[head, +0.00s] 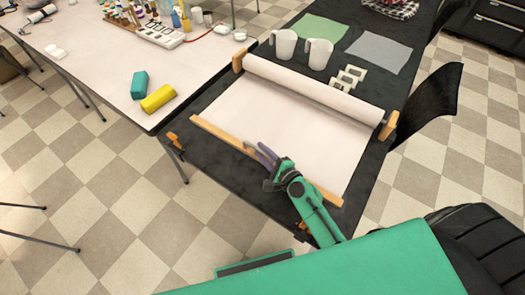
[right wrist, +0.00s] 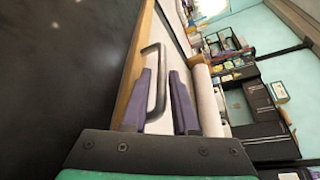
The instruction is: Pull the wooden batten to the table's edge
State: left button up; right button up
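The wooden batten (head: 222,138) lies along the front end of a white paper sheet (head: 300,117) on the black table. It also shows in the right wrist view (right wrist: 139,62), with a dark bar handle (right wrist: 160,72) on it. My right gripper (head: 263,152) is over the middle of the batten and hides part of it. In the wrist view its two purple fingers (right wrist: 163,100) stand apart, one on each side of the handle, with gaps showing. My left gripper is not in view.
A paper roll (head: 310,88) sits between wooden end blocks behind the sheet. An orange clamp (head: 176,143) is at the table's left edge. Two white jugs (head: 318,54) stand farther back. A bare black strip of table (head: 225,172) lies in front of the batten.

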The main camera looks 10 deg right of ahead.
jog(key=b+v, duration=0.1)
jog(key=v, duration=0.4)
jog(key=b+v, duration=0.2)
jog(key=v, duration=0.4)
jog(key=shift+s+f, duration=0.2)
jog(key=shift+s+d+r, duration=0.15)
jog(key=shift+s+r, duration=0.1)
jog(key=shift+s, duration=0.05)
